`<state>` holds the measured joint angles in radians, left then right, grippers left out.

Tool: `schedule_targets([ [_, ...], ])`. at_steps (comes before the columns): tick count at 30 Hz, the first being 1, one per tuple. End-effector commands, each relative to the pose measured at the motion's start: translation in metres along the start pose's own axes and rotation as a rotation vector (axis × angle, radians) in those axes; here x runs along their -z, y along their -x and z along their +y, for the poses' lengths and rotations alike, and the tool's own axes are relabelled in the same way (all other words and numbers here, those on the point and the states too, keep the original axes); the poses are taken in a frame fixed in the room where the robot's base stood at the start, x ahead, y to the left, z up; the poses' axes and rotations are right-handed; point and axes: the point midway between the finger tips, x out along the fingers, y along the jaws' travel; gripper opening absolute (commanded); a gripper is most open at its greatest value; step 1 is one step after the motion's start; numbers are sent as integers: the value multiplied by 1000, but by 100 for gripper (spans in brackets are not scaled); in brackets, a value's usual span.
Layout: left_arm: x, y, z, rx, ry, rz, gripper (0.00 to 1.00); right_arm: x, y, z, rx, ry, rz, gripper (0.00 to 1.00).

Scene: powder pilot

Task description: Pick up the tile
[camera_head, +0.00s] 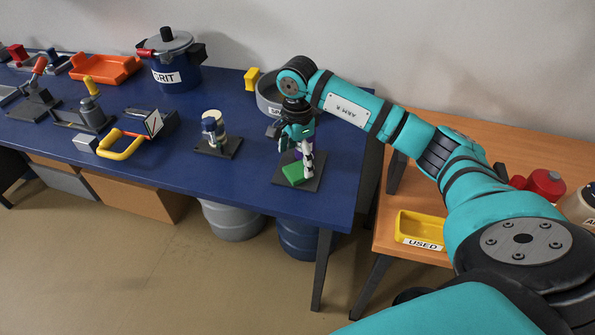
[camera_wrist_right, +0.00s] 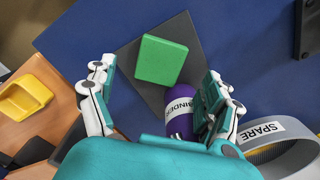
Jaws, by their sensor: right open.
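The green tile (camera_head: 295,173) lies on a dark square mat (camera_head: 311,185) near the front right edge of the blue table. In the right wrist view the tile (camera_wrist_right: 161,60) sits at the middle of the mat (camera_wrist_right: 186,30). My right gripper (camera_head: 297,160) hangs over the mat, fingers pointing down. In its wrist view the gripper (camera_wrist_right: 158,75) is open, one finger on each side of the tile, and holds nothing. A purple bottle labelled BINDER (camera_wrist_right: 181,108) stands beside the tile, nearer the right-hand finger. My left gripper is not in view.
A grey ring-shaped container labelled SPARE (camera_wrist_right: 282,150) stands close by. A small canister on a stand (camera_head: 213,130), a yellow-handled tool (camera_head: 120,150) and a blue GRIT pot (camera_head: 175,75) are further left. A yellow USED tray (camera_head: 420,228) sits on the wooden table.

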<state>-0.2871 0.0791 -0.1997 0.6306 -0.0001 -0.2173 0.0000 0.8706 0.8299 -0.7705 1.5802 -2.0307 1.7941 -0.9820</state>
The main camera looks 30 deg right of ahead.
Motion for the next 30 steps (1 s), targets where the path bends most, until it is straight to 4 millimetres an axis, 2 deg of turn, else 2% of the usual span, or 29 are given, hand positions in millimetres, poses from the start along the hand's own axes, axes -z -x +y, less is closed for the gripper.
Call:
schedule_targets([
  [3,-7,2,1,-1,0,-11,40,0,-21,1,-5,-1,0,85],
  [7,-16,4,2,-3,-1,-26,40,0,-35,1,-2,-1,0,85],
  [16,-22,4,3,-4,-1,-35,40,0,-39,0,0,0,0,83],
  [30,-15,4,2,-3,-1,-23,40,0,-39,0,0,-1,0,22],
])
